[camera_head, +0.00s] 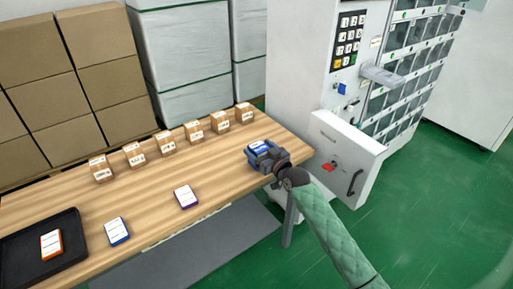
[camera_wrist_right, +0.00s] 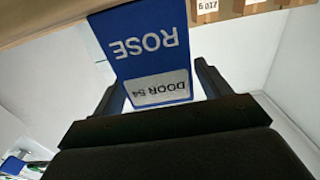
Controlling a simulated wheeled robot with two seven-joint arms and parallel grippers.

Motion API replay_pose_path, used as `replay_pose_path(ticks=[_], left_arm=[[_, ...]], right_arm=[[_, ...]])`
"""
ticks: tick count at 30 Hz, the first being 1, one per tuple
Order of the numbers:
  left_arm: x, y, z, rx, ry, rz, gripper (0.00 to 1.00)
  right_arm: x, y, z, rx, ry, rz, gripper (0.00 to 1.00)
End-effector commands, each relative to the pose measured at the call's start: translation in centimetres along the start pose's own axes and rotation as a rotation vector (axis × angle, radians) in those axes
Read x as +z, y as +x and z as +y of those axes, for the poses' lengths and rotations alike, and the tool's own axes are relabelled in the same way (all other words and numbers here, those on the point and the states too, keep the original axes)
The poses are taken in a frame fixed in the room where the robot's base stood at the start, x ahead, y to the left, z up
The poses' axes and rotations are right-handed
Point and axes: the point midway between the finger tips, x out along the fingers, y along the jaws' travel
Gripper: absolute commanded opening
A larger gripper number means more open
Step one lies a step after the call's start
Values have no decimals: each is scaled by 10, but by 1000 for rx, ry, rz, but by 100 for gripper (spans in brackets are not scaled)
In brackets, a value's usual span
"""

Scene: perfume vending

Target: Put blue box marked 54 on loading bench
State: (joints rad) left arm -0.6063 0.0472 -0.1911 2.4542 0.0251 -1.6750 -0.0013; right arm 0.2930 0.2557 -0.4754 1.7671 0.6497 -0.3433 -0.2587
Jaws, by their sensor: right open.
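The blue box (camera_head: 258,146) is at the right end of the wooden loading bench (camera_head: 150,195), near its edge. In the right wrist view the blue box (camera_wrist_right: 145,50) reads "ROSE" and "DOOR 54", upside down in the picture. My right gripper (camera_head: 266,156) is around this box, one finger on each side. Its jaws are open in the right wrist view (camera_wrist_right: 157,88), with the box between them. The box seems to rest on the bench top; its underside is hidden. My left gripper is not in view.
Several small brown cartons (camera_head: 166,143) line the bench's back. A purple-edged box (camera_head: 186,196) and another blue-edged box (camera_head: 117,231) lie in front. A black tray (camera_head: 72,222) holds an orange box (camera_head: 51,244). The vending machine (camera_head: 308,60) with its open drawer (camera_head: 340,158) stands right.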

Motion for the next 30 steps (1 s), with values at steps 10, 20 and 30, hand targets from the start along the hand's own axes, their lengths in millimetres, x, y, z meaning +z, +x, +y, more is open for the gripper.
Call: replay_pose_path(ticks=[10, 20, 30], left_arm=[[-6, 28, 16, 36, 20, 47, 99], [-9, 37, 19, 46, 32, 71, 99], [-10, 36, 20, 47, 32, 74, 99]], right_arm=[[2, -68, 0, 0, -1, 0, 76], [0, -97, 0, -1, -1, 0, 76], [34, -120, -27, -2, 27, -104, 76]])
